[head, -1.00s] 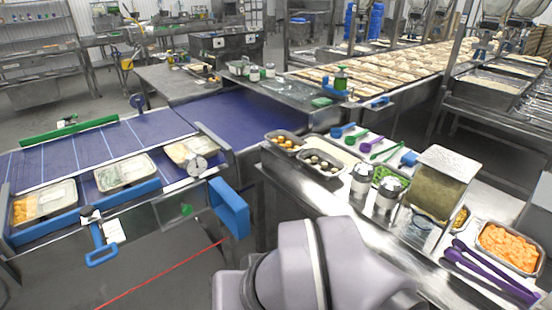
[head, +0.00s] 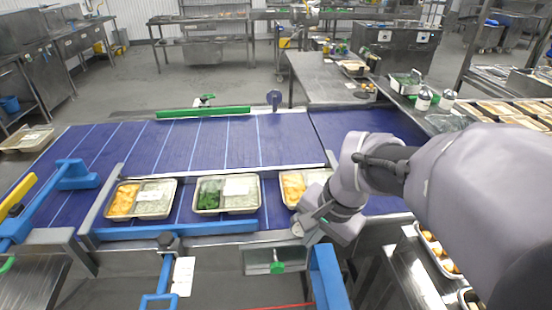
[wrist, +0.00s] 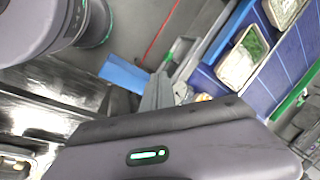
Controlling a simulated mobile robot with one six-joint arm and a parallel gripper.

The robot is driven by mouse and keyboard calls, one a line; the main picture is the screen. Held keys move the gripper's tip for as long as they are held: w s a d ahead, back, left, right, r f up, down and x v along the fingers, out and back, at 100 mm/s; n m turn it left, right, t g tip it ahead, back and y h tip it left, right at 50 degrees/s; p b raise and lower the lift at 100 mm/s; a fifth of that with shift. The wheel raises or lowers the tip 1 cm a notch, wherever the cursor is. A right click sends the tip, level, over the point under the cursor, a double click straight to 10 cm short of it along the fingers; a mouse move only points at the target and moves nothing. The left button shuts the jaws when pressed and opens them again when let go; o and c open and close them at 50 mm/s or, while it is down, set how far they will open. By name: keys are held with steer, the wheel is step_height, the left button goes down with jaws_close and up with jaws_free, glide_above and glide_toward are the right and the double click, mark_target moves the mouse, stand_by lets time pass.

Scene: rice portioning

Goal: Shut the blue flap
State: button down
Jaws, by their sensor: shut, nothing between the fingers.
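The blue flap (head: 328,278) sticks out from the front side of the conveyor, at the lower middle of the head view. In the wrist view the flap (wrist: 126,75) is a blue strip left of centre. My gripper (head: 304,232) is above the conveyor's front edge, just above and slightly left of the flap's upper end in the head view. It is shut and holds nothing. My wrist and gripper cover part of the conveyor edge near the flap. I cannot tell whether the gripper touches the flap.
Several food trays, one of them a tray with greens (head: 227,194), stand in a row on the purple belt (head: 210,150). A blue rail (head: 180,230) runs along the front. A small window with a green knob (head: 277,266) is left of the flap. A steel counter (head: 405,275) stands at right.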

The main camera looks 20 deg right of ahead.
mark_target(335, 289)
steer(key=d+f+m+g+y+p, duration=0.25)
steer(key=d+f+m, duration=0.65)
steer(key=d+f, duration=0.85)
steer(key=b+x, duration=0.3)
steer(key=x, duration=0.6)
steer(key=shift+s+f+m, duration=0.25)
steer(key=shift+m, duration=0.05)
steer(key=shift+d+t, duration=0.1)
steer(key=shift+t, duration=0.15)
